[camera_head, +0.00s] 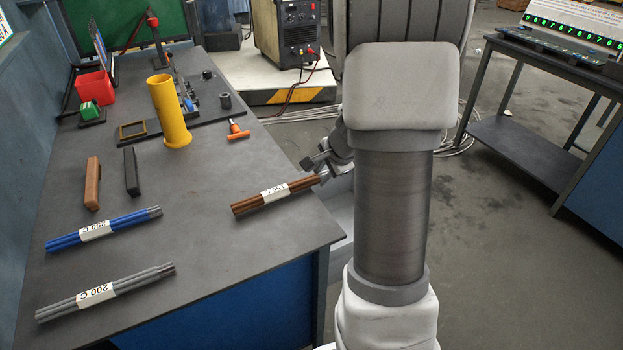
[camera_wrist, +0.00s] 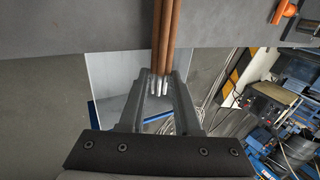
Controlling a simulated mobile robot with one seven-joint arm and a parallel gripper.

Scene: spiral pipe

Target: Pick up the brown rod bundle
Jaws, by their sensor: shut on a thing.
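The brown rod bundle (camera_head: 250,204) has a white label reading 150 C. In the head view it lies over the right edge of the dark table, its silver end past the edge. My gripper (camera_head: 325,168) is at that silver end, partly hidden behind my arm. In the wrist view the brown rods (camera_wrist: 167,35) run in from the top, and their silver tips sit between the two fingers of my gripper (camera_wrist: 164,82). The fingers are shut on the bundle near its end. I cannot tell whether the bundle is lifted off the table.
On the table (camera_head: 200,250) are a blue bundle (camera_head: 65,240), a grey bundle (camera_head: 62,306), a yellow cylinder (camera_head: 169,110), a brown block (camera_head: 93,183), a black block (camera_head: 131,171) and an orange-handled tool (camera_head: 238,130). A welding machine (camera_head: 287,30) stands behind.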

